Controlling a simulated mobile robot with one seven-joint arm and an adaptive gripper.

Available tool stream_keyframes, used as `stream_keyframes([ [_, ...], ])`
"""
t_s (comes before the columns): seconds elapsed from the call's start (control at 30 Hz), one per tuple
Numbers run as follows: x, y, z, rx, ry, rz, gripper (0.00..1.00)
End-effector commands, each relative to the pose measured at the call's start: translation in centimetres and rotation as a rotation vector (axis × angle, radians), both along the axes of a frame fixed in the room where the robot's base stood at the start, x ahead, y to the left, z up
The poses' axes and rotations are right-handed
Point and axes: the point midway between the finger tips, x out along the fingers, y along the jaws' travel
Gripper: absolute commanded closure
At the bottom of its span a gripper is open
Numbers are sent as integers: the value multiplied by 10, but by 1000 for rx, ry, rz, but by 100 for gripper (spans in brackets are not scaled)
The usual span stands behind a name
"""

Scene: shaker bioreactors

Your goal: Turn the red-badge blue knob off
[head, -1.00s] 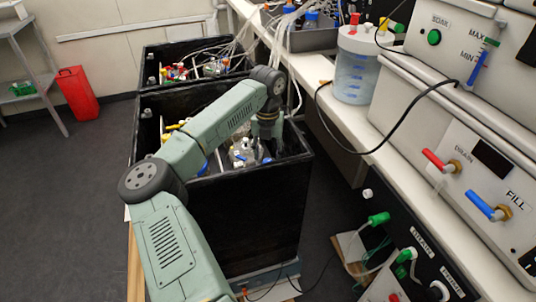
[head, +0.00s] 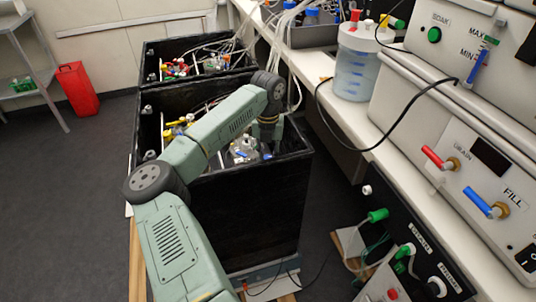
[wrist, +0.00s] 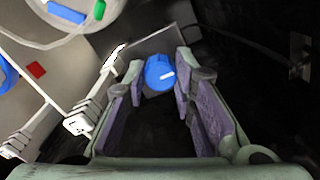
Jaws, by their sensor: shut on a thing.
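A blue knob (wrist: 160,73) with a white pointer line sits between the two fingertips of my gripper (wrist: 161,82) in the wrist view. The fingers are closed in on its sides. A small red square badge (wrist: 36,69) shows on a pale panel to the left. Part of another blue round thing (wrist: 4,76) shows at the left edge, nearer that badge. In the head view my gripper reaches down inside the near black box, and its fingertips and the knob cannot be made out there.
The near black box (head: 245,225) has high walls around my gripper. A glass vessel (head: 243,151) with tubing stands inside it, beside my arm. A second black box (head: 150,65) stands behind. To the right is a bench with equipment and a clear bottle (head: 355,75).

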Motion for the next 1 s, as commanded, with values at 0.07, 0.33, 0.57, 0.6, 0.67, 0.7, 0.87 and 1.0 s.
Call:
stream_keyframes([
  [0.07,0,0,0,0,0,0,92],
  [0.33,0,0,0,0,0,-2,100],
  [0.57,0,0,-1,2,-1,-50,100],
  [0.6,0,0,-2,1,-1,-68,100],
  [0.67,1,0,-2,2,-2,-100,100],
  [0.7,1,0,-2,2,-3,-125,100],
  [0.87,0,0,-3,3,-1,-252,100],
  [1.0,0,0,-3,3,-2,-383,100],
])
